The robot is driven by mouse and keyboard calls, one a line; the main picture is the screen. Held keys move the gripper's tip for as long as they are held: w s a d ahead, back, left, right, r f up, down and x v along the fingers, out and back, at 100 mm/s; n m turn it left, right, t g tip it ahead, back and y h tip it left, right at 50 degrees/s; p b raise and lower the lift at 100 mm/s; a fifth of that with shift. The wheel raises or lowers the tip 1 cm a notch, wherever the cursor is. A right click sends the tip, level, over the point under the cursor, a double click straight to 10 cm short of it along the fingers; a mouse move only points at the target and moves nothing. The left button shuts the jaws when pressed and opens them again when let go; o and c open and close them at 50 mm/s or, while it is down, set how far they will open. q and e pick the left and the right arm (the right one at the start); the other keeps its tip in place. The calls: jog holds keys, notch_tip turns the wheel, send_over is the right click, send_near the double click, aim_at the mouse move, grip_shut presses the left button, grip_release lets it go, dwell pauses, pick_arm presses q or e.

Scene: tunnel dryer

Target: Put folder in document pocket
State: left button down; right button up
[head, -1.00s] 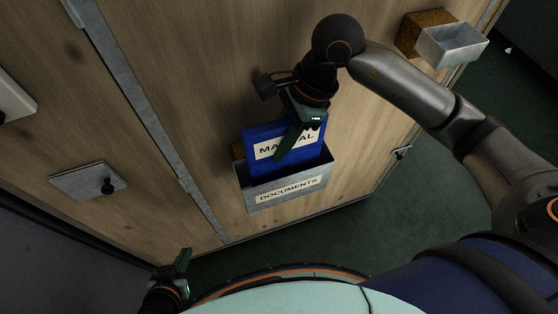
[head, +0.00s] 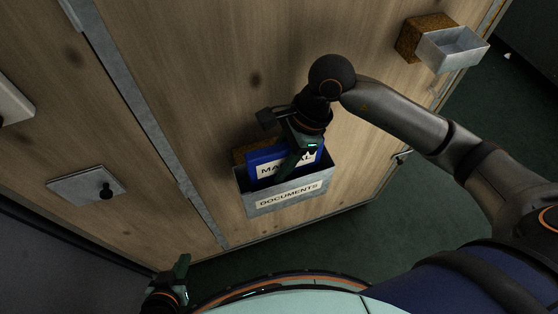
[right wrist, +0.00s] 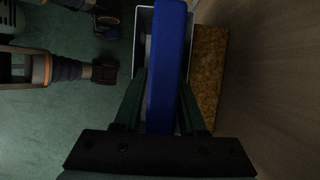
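The blue folder (head: 257,161) with a white label stands in the grey document pocket (head: 257,206), marked DOCUMENTS. Its lower part is hidden by the pocket's front wall, and its top still rises above the rim. My right gripper (head: 299,163) is over the pocket and shut on the folder. In the right wrist view the folder (right wrist: 166,70) runs between the two green fingers, with the pocket rim (right wrist: 142,22) around it. My left gripper (head: 177,275) is low at the left, away from the folder and seemingly empty; its finger gap is unclear.
The pocket is on a wooden panel (head: 220,90) with a brown block (head: 243,152) behind it. Another grey open box (head: 452,52) is at the upper right. A metal plate with a black knob (head: 87,186) is at the left. Green floor (head: 350,235) is clear below.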

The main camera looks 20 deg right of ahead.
jog(key=shift+r, duration=0.15)
jog(key=shift+d+r, duration=0.1)
jog(key=shift+r, duration=0.2)
jog(key=v, duration=1.1)
jog(key=shift+d+r+p, duration=0.15)
jog(key=shift+r+p, duration=0.05)
jog(key=shift+p, duration=0.15)
jog(key=shift+s, duration=0.1)
